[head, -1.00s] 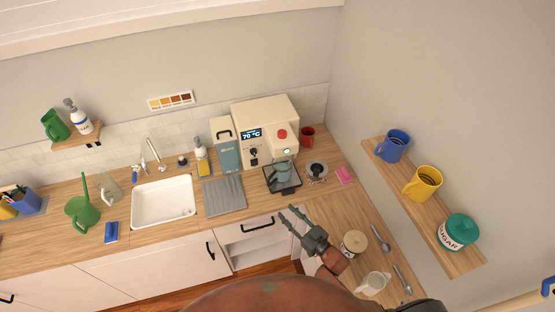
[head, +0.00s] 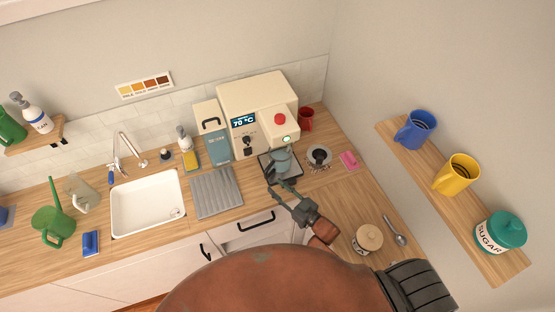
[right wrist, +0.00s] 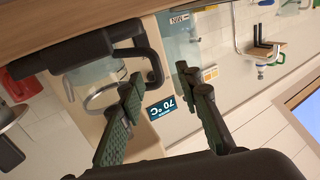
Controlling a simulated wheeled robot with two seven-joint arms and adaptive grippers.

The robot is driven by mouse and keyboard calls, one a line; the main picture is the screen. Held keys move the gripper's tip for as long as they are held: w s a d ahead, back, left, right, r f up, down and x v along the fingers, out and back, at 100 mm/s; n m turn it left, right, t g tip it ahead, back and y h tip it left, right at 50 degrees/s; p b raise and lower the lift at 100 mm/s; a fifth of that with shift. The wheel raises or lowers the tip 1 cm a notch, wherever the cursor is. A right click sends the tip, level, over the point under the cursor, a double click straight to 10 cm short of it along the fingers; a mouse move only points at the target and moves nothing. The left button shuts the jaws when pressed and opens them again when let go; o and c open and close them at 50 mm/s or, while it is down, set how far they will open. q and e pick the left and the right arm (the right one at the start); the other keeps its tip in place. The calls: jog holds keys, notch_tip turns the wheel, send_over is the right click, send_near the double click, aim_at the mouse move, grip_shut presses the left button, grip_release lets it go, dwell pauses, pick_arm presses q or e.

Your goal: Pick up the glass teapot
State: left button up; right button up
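The glass teapot (head: 280,161) stands on the dark tray of the cream machine and looks bluish-grey. In the right wrist view, which is turned, I see its clear glass body (right wrist: 92,78) and its black handle (right wrist: 155,60). My right gripper (head: 277,186) is just in front of the teapot, fingers pointing at it. In the right wrist view the two fingers (right wrist: 161,84) are apart, with the handle close ahead, roughly between them. I cannot tell whether either finger touches it. My left gripper is not in view.
The cream machine (head: 255,95) reads 70 °C. A metal canister (head: 319,157), red mug (head: 305,118) and pink sponge (head: 349,160) are to its right. A lidded jar (head: 367,239) stands near my right arm. The grey drying mat (head: 216,193) is bare.

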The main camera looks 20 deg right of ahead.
aim_at(267, 177)
jog(key=shift+w+a+f, duration=0.1)
jog(key=shift+w+f, duration=0.15)
jog(key=shift+f, duration=0.1)
jog(key=shift+b+x, duration=0.6)
jog(key=shift+x, duration=0.65)
jog(key=x, duration=0.1)
jog(key=b+x, duration=0.1)
jog(key=x, duration=0.2)
jog(key=shift+w+r+b, duration=0.2)
jog(key=shift+r+b, duration=0.05)
jog(key=shift+b, duration=0.1)
jog(key=shift+w, duration=0.35)
jog(key=shift+r, duration=0.1)
grip_shut()
